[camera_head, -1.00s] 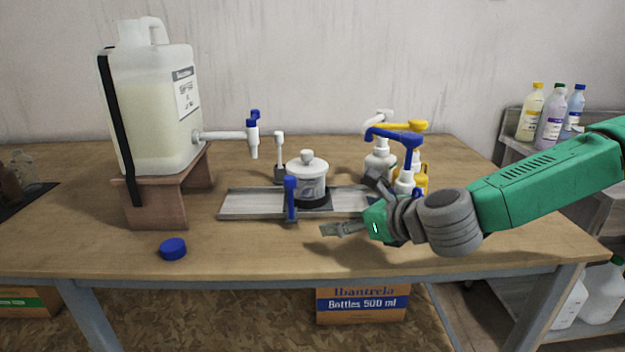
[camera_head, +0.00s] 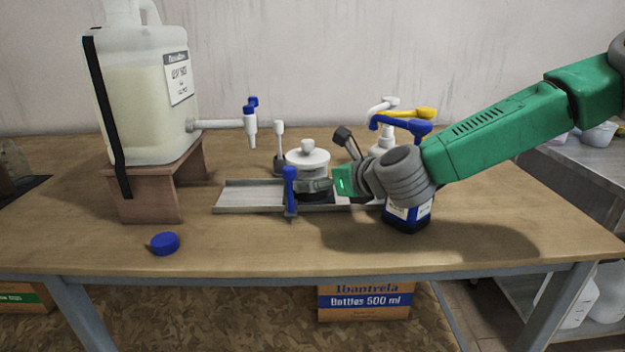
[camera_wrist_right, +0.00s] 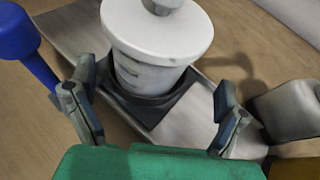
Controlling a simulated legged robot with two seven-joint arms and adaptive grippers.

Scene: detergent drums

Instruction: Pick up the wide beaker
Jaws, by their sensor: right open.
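The wide beaker (camera_head: 308,160) is a white lidded pot with a round knob. It stands upright in a dark square holder on a grey metal rail (camera_head: 245,198). In the right wrist view the beaker (camera_wrist_right: 155,50) is straight ahead, its lower body in the dark holder (camera_wrist_right: 150,108). My right gripper (camera_head: 331,162) is open at the beaker's right side in the head view. In the wrist view its fingers (camera_wrist_right: 156,105) are spread to the left and right of the beaker's lower part, with gaps visible. My left gripper is out of view.
A blue-handled lever (camera_head: 290,188) stands close in front of the beaker. A white-topped post (camera_head: 279,145) stands behind it. Pump bottles (camera_head: 408,215) are partly behind my right arm. A large drum (camera_head: 150,100) with a tap is at left, and a blue cap (camera_head: 165,243) lies in front.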

